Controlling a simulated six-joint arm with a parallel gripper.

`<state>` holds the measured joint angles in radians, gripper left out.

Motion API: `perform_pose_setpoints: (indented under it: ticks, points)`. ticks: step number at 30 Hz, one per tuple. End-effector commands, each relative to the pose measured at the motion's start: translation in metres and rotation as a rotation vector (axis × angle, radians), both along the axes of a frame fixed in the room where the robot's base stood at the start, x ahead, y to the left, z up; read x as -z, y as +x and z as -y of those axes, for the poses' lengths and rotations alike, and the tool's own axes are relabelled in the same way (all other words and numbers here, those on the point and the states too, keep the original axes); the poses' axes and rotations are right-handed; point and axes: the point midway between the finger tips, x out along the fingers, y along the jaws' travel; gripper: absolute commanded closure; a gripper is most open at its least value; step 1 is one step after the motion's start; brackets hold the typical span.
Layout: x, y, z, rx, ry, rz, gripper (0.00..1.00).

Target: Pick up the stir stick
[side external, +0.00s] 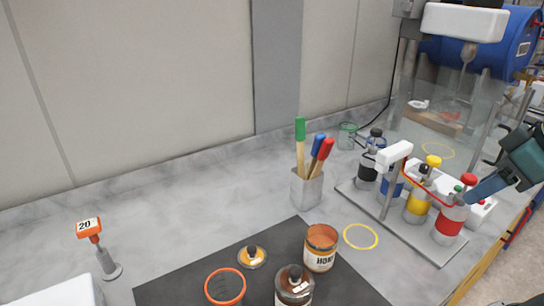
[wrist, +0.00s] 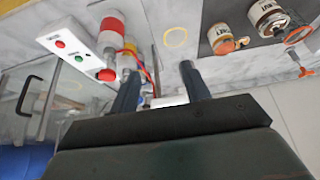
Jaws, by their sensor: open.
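Wooden stir sticks with green (side external: 300,130), blue (side external: 318,145) and red (side external: 326,148) ends stand in a small grey metal holder (side external: 307,188) near the middle of the bench. Which one the task means cannot be told. My gripper (side external: 474,197) is at the right, beside the red-labelled bottle and well away from the holder. In the wrist view, its two dark fingers (wrist: 160,85) stand apart with nothing clearly held. The sticks cannot be made out in the wrist view.
A rack (side external: 405,215) with several capped bottles stands between my gripper and the holder. An orange-rimmed can (side external: 320,248) and other containers sit on a dark mat (side external: 345,285) in front. A machine (side external: 465,60) stands behind. Bare bench lies left of the holder.

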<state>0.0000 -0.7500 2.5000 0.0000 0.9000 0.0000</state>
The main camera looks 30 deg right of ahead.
Motion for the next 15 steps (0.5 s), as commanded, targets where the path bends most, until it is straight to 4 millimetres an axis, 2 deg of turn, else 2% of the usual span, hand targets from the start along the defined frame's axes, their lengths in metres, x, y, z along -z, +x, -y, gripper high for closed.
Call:
perform_pose_setpoints:
  ticks: [9, 15]
  points:
    - [-0.001, 0.001, 0.0, 0.0, 0.0, -0.001, 0.53]
    - [-0.014, 0.013, -0.001, -0.001, 0.002, -0.017, 0.53]
